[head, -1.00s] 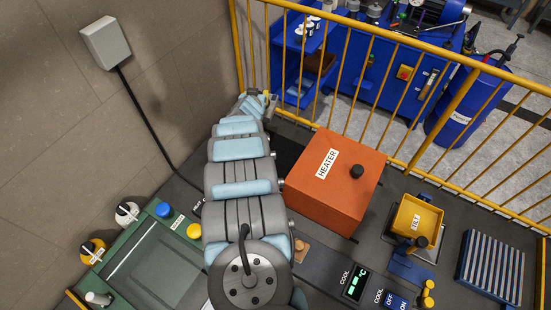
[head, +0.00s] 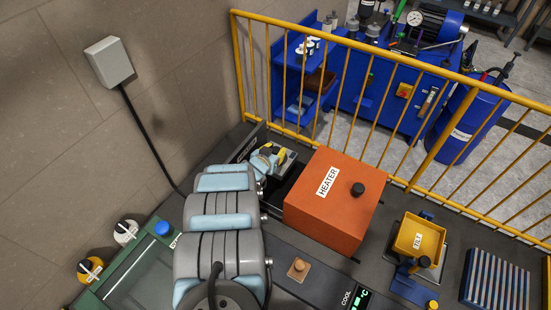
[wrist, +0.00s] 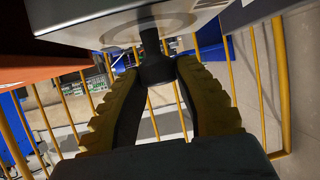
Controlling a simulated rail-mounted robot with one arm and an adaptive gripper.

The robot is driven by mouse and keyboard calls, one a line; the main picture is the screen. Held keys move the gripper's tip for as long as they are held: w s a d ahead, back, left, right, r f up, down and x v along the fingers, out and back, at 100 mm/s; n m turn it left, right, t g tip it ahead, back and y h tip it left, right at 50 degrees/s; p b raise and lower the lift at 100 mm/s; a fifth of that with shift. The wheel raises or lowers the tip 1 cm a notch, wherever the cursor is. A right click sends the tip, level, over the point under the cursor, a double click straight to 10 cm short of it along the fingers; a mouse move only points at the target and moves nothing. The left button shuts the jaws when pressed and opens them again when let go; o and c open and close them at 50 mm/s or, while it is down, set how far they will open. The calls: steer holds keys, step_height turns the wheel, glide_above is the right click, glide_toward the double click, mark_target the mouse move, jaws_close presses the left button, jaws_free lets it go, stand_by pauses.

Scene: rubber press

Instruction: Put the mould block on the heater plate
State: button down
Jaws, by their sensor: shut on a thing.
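The orange heater (head: 335,200) is a box with a black knob on top. My gripper (head: 275,156) is beside its left back corner in the head view. In the wrist view my yellow-fingered gripper (wrist: 157,72) is shut on a black knob. The knob joins a pale grey metal block (wrist: 150,27), which I take to be the mould block. Only part of it shows at the top of that view. An orange edge, likely the heater (wrist: 45,68), is at the left there. I cannot make out the heater plate clearly; a dark area lies left of the heater.
A yellow railing (head: 350,85) runs behind the heater. A yellow tray (head: 418,238) and a striped rack (head: 495,282) stand to the right. A green-framed panel (head: 125,275) with knobs is at the front left. A wooden knob (head: 299,268) sits in front of the heater.

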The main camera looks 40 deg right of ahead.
steer(key=shift+f+b, duration=0.6)
steer(key=shift+f, duration=3.7)
steer(key=shift+w, duration=0.1)
steer(key=c, duration=0.9)
jaws_free()
steer(key=shift+o, duration=0.2)
